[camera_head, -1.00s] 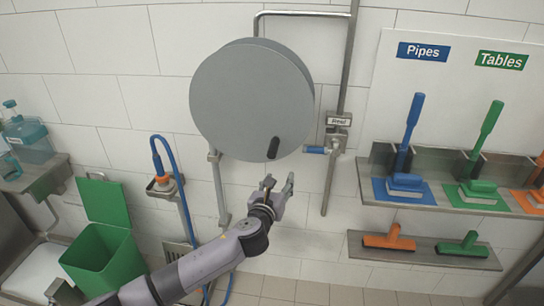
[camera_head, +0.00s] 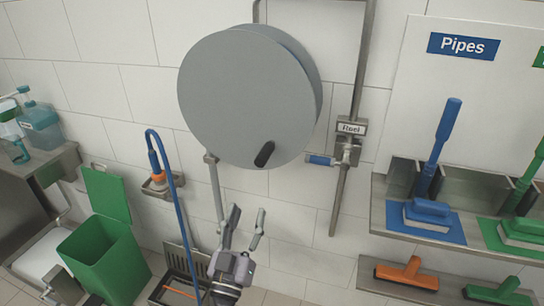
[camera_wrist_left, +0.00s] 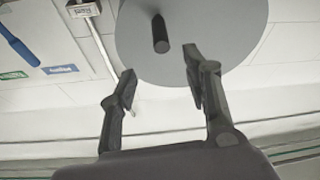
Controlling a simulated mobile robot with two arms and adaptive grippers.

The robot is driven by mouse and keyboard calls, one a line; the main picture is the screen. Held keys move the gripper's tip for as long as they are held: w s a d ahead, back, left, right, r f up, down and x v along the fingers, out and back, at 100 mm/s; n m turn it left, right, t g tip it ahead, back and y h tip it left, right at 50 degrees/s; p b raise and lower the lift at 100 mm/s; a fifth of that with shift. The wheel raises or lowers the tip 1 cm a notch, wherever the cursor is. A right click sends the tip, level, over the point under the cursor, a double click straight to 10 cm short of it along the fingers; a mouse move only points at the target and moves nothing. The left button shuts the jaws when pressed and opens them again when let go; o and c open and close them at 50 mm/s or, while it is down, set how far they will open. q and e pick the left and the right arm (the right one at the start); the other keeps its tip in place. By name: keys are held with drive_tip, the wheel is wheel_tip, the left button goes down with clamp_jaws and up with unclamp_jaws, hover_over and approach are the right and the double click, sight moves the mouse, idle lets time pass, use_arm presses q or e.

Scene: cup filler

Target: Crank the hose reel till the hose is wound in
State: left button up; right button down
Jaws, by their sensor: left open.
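The hose reel (camera_head: 235,95) is a large grey disc on the tiled wall, with a black crank handle (camera_head: 264,154) at its lower right. The blue hose (camera_head: 176,205) hangs in a loop from a holder left of the reel and runs down toward the floor. My left gripper (camera_head: 245,222) is open and empty below the crank handle, apart from it. In the left wrist view the crank handle (camera_wrist_left: 160,35) shows ahead of the open fingers (camera_wrist_left: 160,82), between them. My right gripper is not in view.
A metal pipe with a valve labelled Reel (camera_head: 348,150) stands right of the reel. Shelves with blue, green and orange brushes (camera_head: 430,215) are on the right. A green bin (camera_head: 105,260) and a counter with bottles (camera_head: 40,128) are on the left.

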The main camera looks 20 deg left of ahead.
sight(268, 143)
use_arm(q)
drive_tip(key=p+x, duration=0.2)
drive_tip(key=x, duration=1.5)
drive_tip(key=shift+p, duration=0.35)
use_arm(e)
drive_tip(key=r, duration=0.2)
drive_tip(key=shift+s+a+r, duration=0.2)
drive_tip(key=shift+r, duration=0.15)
use_arm(q)
drive_tip(key=c, duration=0.8)
clamp_jaws()
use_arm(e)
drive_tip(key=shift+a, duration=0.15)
